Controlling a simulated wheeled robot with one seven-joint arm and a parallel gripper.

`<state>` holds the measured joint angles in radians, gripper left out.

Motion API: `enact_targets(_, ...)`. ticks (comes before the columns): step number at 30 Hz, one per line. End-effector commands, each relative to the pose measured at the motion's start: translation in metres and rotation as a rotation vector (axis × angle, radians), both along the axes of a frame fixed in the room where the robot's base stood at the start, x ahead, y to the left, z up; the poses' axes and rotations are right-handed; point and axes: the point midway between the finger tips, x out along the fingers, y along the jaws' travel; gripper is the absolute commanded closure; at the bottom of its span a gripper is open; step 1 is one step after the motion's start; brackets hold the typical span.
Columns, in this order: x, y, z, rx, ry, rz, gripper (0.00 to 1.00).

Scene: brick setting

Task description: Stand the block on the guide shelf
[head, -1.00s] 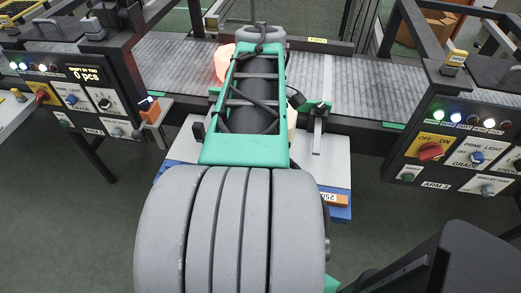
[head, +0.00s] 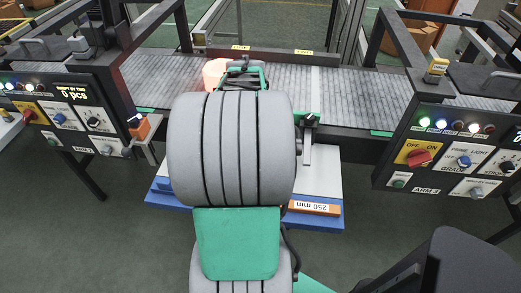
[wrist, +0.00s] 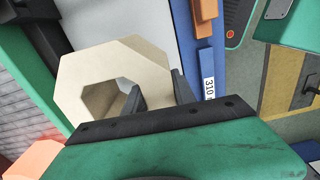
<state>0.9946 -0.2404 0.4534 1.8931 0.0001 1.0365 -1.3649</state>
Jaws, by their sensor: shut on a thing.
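The block (wrist: 120,58) is a pale beige, eight-sided piece with a hole through it, seen in the wrist view. My gripper (wrist: 156,80) is shut on one wall of it, one dark finger in the hole and the other outside. In the head view my own arm hides the block and the fingers. A white shelf with a blue edge (head: 330,217), likely the guide shelf, sits in front of the conveyor; an orange bar marked 250 mm (head: 314,208) lies along its front. In the wrist view the white surface (wrist: 185,30) shows beyond the block; contact cannot be told.
A grey conveyor (head: 370,95) runs behind the shelf. A glowing salmon-coloured object (head: 214,74) is beside my arm's far end. Control panels stand left (head: 75,120) and right (head: 450,155). A blue strip marked 310 (wrist: 208,75) is right of the block in the wrist view.

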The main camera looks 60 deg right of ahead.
Motion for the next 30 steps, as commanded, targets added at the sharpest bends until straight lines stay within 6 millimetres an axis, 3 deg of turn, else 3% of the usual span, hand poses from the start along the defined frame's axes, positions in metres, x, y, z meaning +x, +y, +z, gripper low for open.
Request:
enact_targets(7, 0.018, -0.008, -0.019, -0.005, -0.003, 0.001, 1.00)
enact_targets(13, 0.018, -0.008, -0.046, -0.007, -0.005, -0.001, 1.00)
enact_targets(25, 0.018, -0.008, -0.052, -0.008, -0.005, -0.001, 1.00)
enact_targets(26, 0.016, -0.006, -0.055, -0.002, -0.001, -0.001, 0.68)
enact_targets(30, 0.016, -0.006, -0.054, -0.002, -0.001, -0.001, 0.56)
